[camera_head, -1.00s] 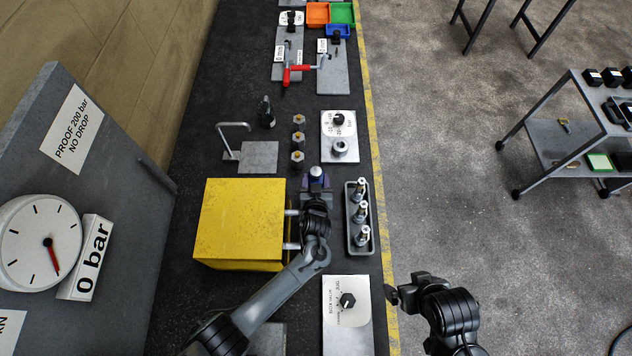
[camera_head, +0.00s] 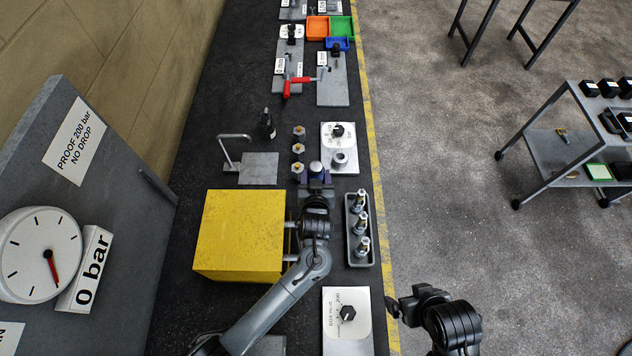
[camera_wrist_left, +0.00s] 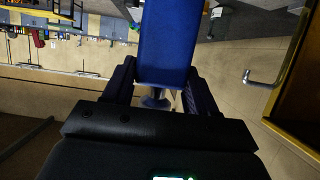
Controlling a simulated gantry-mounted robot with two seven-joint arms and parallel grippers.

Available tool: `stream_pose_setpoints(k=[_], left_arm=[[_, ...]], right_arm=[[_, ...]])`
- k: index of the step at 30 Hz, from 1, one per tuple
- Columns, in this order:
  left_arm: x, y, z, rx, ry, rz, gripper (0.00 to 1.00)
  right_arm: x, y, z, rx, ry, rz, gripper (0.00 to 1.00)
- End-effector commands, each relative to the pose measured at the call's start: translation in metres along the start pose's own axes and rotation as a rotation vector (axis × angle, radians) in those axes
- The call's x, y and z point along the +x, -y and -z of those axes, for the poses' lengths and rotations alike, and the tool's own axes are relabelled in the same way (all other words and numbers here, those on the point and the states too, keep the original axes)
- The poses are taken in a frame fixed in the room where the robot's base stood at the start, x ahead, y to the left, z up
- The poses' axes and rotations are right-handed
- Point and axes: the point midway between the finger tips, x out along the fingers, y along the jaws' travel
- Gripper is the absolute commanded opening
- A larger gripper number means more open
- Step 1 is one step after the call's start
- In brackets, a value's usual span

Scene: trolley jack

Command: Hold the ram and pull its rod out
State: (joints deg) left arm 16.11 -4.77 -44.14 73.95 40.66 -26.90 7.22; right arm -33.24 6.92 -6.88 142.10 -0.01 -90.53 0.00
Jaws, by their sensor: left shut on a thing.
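My left gripper (camera_head: 316,185) is over the bench, just right of the yellow box. It is shut on the ram, whose round silver top (camera_head: 316,167) shows between the fingers in the head view. In the left wrist view, the ram's blue body (camera_wrist_left: 166,45) stands between the two dark fingers of my left gripper (camera_wrist_left: 160,88). A small silver end shows below the blue body; I cannot tell how far the rod is out. My right gripper (camera_head: 398,302) is beyond the bench's right edge, apart from the ram, and its opening is unclear.
The yellow box (camera_head: 238,232) stands left of my left arm. A grey tray (camera_head: 347,262) with several silver fittings lies close on the right. A white-faced plate (camera_head: 350,132) and several hex pieces (camera_head: 298,148) are just beyond the ram. The gauge (camera_head: 40,255) reads 0 bar.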

Motion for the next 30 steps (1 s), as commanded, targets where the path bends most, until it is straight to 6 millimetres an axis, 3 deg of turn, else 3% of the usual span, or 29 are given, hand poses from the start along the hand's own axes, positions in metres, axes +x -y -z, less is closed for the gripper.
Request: stream_pose_setpoints(k=[17,20,30], left_arm=[[-0.003,0.001,0.006,0.002,-0.005,-0.013,0.00],[-0.007,0.003,0.017,0.003,-0.010,-0.024,0.00],[-0.034,0.001,0.086,-0.001,-0.010,-0.016,0.00]], right_arm=[[0.000,0.000,0.001,0.001,-0.002,-0.001,1.00],[0.000,0.000,0.001,0.001,-0.001,0.000,1.00],[0.000,0.000,0.000,0.001,0.000,0.000,1.00]])
